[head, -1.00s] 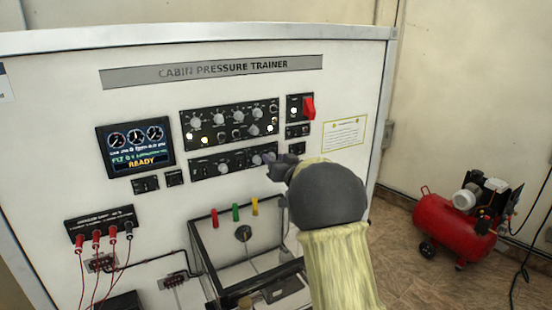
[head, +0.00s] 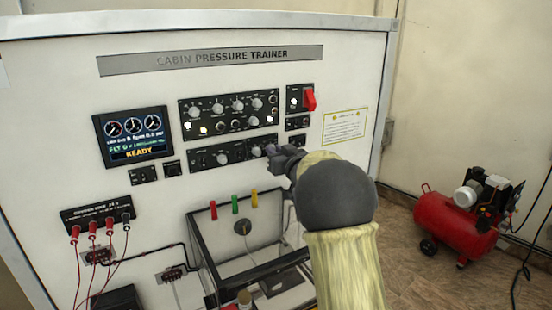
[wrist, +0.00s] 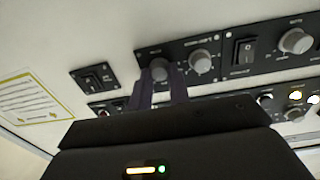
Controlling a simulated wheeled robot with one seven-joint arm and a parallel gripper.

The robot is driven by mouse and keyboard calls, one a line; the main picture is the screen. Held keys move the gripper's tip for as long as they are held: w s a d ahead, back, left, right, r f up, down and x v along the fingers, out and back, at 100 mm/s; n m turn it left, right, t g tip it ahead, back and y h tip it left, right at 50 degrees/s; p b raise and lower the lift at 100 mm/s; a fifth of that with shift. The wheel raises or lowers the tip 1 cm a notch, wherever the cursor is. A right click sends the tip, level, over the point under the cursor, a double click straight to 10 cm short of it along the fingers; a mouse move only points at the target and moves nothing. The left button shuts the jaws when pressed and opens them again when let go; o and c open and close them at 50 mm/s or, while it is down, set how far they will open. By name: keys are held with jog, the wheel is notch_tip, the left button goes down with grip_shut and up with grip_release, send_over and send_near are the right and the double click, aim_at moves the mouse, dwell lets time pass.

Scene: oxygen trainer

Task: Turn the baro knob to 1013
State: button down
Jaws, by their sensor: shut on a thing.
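The baro knob (wrist: 159,69) is a small grey round knob at the end of a black panel in the wrist view. Its label is blurred, and I cannot read a setting. My gripper (wrist: 162,82) has one dark finger on each side of the knob and is shut on it. In the head view my gripper (head: 277,156) reaches the right end of the lower black panel (head: 207,160), and its fingers and wrist hide most of the knob there. The display (head: 133,136) at the left shows dials and the word READY; its smaller figures are not legible.
Another grey knob (wrist: 200,61) sits close beside the baro knob. A small switch plate (wrist: 95,78) is to its left in the wrist view. A clear box (head: 206,262) juts out below the panel. A red compressor (head: 458,222) stands on the floor at right.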

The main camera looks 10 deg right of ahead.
jog(key=shift+f+n+b, duration=0.1)
jog(key=shift+n+b, duration=3.4)
jog(key=shift+b, duration=0.1)
jog(key=c, duration=1.3)
grip_release()
jog(key=shift+s, duration=0.1)
jog(key=b+v, duration=0.6)
jog(key=v, duration=1.1)
jog(key=shift+d, duration=0.1)
